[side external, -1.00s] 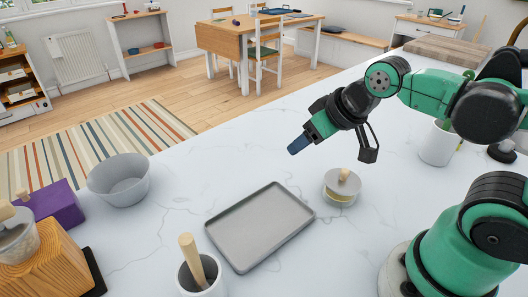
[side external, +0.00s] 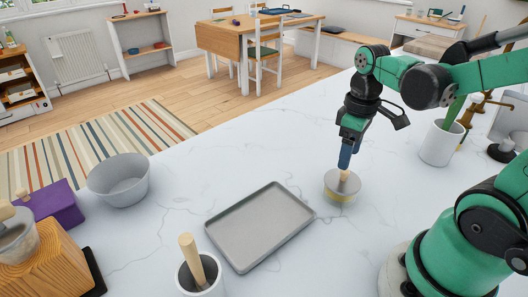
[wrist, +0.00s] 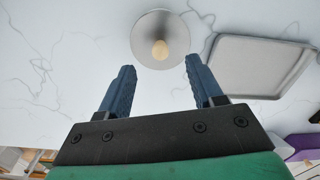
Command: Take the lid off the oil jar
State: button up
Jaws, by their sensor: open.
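The oil jar (side external: 341,196) is a small, low jar with a yellowish band, standing on the white counter right of the grey tray. Its lid (side external: 332,178) is a pale grey disc with a wooden knob (side external: 344,175), and it sits on the jar. In the wrist view the round lid (wrist: 147,38) and its knob (wrist: 160,50) show beyond the fingertips, between the two fingers' lines. My gripper (side external: 345,165) points down just above the knob in the side view. In the wrist view my gripper (wrist: 160,70) has its blue fingers apart with nothing between them.
A grey tray (side external: 258,226) lies left of the jar. A grey bowl (side external: 119,182), a purple box (side external: 52,204), a wooden block (side external: 45,262) and a mortar with pestle (side external: 200,275) stand further left and front. A white pot (side external: 438,146) stands at right. The counter behind the tray is clear.

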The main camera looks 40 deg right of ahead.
aim_at(344, 177)
jog(key=shift+f, duration=2.45)
grip_shut()
